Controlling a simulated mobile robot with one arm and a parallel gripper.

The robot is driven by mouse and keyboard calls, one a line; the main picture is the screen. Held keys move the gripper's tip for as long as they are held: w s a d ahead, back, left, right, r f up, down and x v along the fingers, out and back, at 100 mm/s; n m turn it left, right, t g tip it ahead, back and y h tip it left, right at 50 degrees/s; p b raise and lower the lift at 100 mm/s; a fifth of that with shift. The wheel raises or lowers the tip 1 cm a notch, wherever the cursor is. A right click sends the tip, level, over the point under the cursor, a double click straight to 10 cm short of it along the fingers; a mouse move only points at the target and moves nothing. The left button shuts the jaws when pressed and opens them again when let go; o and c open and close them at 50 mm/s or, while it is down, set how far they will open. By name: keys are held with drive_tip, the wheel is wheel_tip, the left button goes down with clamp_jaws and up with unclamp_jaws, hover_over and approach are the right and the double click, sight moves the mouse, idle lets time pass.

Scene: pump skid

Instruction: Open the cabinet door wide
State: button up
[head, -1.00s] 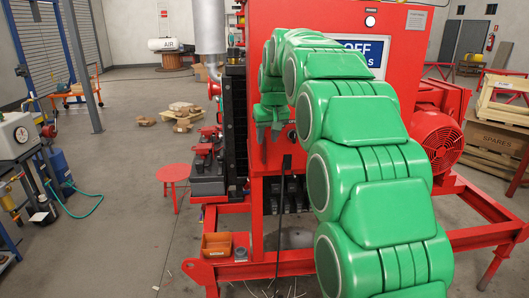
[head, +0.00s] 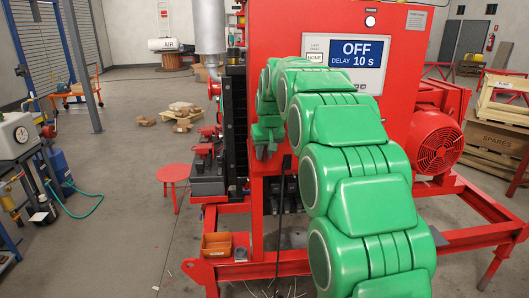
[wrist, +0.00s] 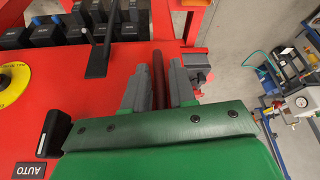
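The red cabinet (head: 270,35) stands in the middle of the head view, with a display reading OFF, DELAY 10 s. My green arm covers part of its front and lower right. My gripper (head: 266,140) is at the cabinet's left front edge, small and partly hidden by the arm. In the wrist view its two grey fingers (wrist: 160,80) stand apart, with a narrow dark red strip between them; contact cannot be told.
A red motor (head: 437,142) sits right of the cabinet on the red skid frame (head: 270,270). A red stool (head: 173,180), batteries (head: 207,180) and an orange bin (head: 217,245) are at left. Floor at left is mostly clear. A black cable hangs in front.

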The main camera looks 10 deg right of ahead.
clamp_jaws()
drive_tip(key=shift+s, duration=0.1)
drive_tip(key=s+d+n+g+y, duration=0.1)
drive_tip(key=s+d+n, duration=0.45)
drive_tip(key=s, duration=0.95)
drive_tip(key=s+d+n+y, duration=0.1)
drive_tip(key=s+d+n, duration=0.1)
drive_tip(key=s+d, duration=1.05)
drive_tip(key=s+d+n+g+y, duration=0.1)
drive_tip(key=s+d+n, duration=0.1)
drive_tip(key=s+d, duration=1.35)
drive_tip(key=d, duration=1)
drive_tip(key=s+d, duration=0.4)
drive_tip(key=d, duration=0.9)
